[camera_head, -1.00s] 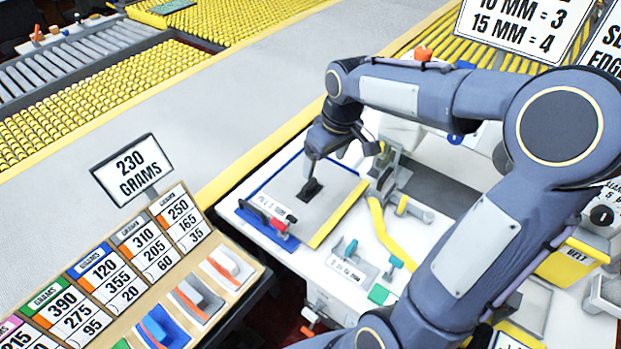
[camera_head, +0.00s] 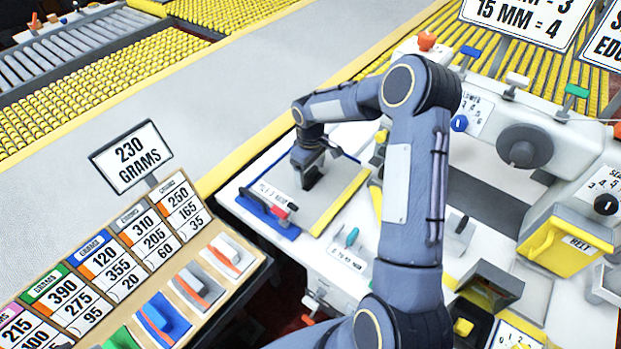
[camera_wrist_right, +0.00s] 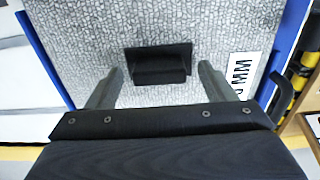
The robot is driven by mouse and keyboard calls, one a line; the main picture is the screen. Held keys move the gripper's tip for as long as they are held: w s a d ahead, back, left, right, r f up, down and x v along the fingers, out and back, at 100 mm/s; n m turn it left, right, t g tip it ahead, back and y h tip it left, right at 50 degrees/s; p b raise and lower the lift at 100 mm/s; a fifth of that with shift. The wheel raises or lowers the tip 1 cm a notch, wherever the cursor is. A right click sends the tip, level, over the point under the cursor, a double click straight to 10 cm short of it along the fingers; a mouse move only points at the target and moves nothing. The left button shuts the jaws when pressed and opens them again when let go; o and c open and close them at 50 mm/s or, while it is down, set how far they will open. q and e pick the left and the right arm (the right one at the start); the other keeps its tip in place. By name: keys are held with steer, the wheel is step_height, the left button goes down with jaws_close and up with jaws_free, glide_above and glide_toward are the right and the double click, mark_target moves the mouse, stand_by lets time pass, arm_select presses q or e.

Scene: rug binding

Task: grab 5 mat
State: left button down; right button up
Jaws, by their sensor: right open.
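A grey mat (camera_head: 325,205) lies flat on the white bench in the head view, with a blue edge at the left and a yellow strip at the right. The right wrist view shows its speckled surface (camera_wrist_right: 90,45), a black block-like handle (camera_wrist_right: 160,66) on it, and a white label ending in "MM" (camera_wrist_right: 243,78). My right gripper (camera_head: 309,178) is low over the mat. In the wrist view it is open (camera_wrist_right: 163,88), with one finger on each side of the handle's near edge. Contact with the handle cannot be told. My left gripper is not in view.
A red-and-black clamp on a blue base (camera_head: 268,213) sits at the mat's near left edge. A machine with a grey knob (camera_head: 523,146) stands at the right. A rack of coloured blocks (camera_head: 163,318) with number cards and a "230 GRAMS" sign (camera_head: 131,157) is at the lower left.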

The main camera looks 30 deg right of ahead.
steer(key=shift+f, duration=0.7)
steer(key=c, duration=1.3)
steer(key=shift+r, duration=0.1)
